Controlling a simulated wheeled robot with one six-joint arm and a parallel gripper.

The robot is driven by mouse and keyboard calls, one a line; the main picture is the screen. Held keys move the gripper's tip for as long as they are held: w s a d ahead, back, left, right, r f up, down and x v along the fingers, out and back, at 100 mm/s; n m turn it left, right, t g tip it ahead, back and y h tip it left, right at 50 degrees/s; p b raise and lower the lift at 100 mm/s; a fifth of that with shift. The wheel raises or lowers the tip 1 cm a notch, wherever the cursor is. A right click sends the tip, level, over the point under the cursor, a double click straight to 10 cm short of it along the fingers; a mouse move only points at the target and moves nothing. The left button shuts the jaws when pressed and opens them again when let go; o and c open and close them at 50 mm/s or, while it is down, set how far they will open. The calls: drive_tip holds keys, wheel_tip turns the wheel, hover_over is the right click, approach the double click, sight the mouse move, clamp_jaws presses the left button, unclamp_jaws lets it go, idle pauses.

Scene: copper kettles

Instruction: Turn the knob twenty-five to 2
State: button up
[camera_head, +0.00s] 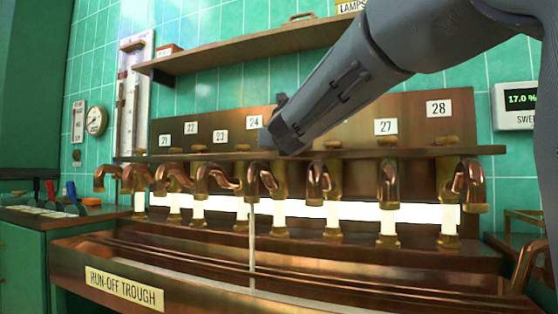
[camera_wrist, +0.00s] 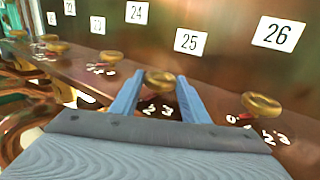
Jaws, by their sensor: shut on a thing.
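Knob twenty-five (camera_wrist: 160,82) is a round brass knob on the copper ledge, below the label 25 (camera_wrist: 189,41) in the wrist view. My gripper (camera_wrist: 158,92) has its two blue fingers on either side of this knob and is shut on it. White dial numerals (camera_wrist: 158,109) and a bit of red pointer show beneath the knob, partly hidden; the setting cannot be read clearly. In the head view my gripper (camera_head: 283,138) reaches the ledge and hides knob twenty-five and its label. A thin pale stream (camera_head: 252,240) falls from the fifth spout (camera_head: 262,181) into the trough.
The knob under label 26 (camera_wrist: 261,105) stands close to the right of my fingers; the knob under label 24 (camera_wrist: 111,56) stands to the left. Copper spouts line the front above the run-off trough (camera_head: 180,291). A shelf (camera_head: 240,47) runs above the ledge.

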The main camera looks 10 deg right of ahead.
drive_tip(key=shift+d+n+y+b, duration=0.1)
drive_tip(key=shift+n+y+b, duration=0.7)
drive_tip(key=shift+b, duration=1.45)
drive_tip(key=o, duration=1.1)
drive_tip(key=shift+c, duration=0.2)
drive_tip(key=shift+s, duration=0.15)
drive_tip(key=s, duration=0.7)
drive_tip(key=shift+s+a+p, duration=0.2)
drive_tip(key=shift+s+p, duration=0.15)
drive_tip(key=shift+p, duration=0.05)
